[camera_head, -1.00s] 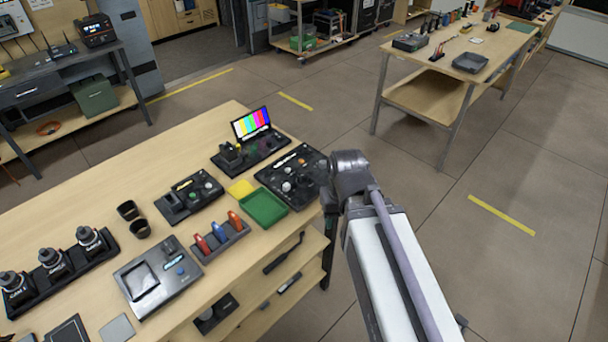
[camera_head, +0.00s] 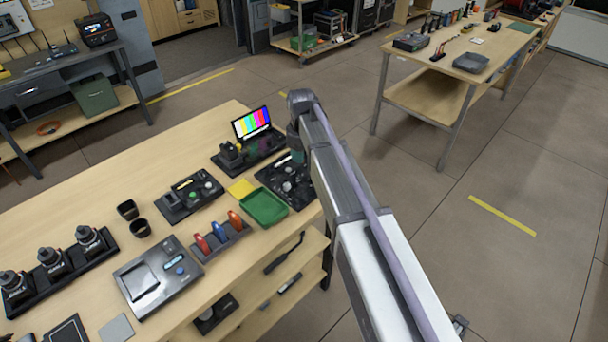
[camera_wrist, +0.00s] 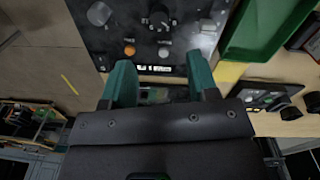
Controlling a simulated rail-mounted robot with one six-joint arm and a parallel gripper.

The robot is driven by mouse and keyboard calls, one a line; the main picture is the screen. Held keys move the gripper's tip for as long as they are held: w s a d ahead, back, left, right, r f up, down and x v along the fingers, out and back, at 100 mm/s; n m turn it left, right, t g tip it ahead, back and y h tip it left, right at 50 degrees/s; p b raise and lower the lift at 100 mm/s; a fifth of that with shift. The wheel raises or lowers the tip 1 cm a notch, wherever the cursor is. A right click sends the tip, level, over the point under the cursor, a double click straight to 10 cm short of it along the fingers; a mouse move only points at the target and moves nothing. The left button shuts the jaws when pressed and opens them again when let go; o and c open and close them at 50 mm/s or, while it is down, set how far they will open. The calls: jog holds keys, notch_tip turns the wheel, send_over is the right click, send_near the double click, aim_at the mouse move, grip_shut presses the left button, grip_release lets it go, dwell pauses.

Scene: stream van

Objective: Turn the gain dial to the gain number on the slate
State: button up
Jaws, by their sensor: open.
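A black control panel (camera_head: 272,179) lies at the far right end of the near bench, partly hidden by my arm. In the wrist view the panel (camera_wrist: 120,35) fills the top middle. It carries a black dial (camera_wrist: 161,19) with white marks around it, a grey knob (camera_wrist: 99,13), an orange button (camera_wrist: 129,51) and a pale button (camera_wrist: 164,53). I cannot read which label says gain. My gripper (camera_wrist: 161,76) has its two teal fingers apart, empty, over the panel's labelled edge, below the dial in the picture. No slate with a number can be made out.
A green tray (camera_head: 263,207) sits beside the panel, and a colour-bar screen (camera_head: 251,124) stands behind it. A yellow pad (camera_head: 240,188), a smaller dark control box (camera_head: 189,195) and a rack of coloured handles (camera_head: 222,238) are to the left.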

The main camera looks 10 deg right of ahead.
aim_at(304, 174)
notch_tip(304, 174, down, 10)
jog(key=b, duration=0.9)
jog(key=shift+w+d+f, duration=0.1)
jog(key=shift+d+f, duration=0.05)
jog(key=shift+c, duration=0.5)
jog(key=c, duration=0.8)
jog(key=shift+m, duration=2.9)
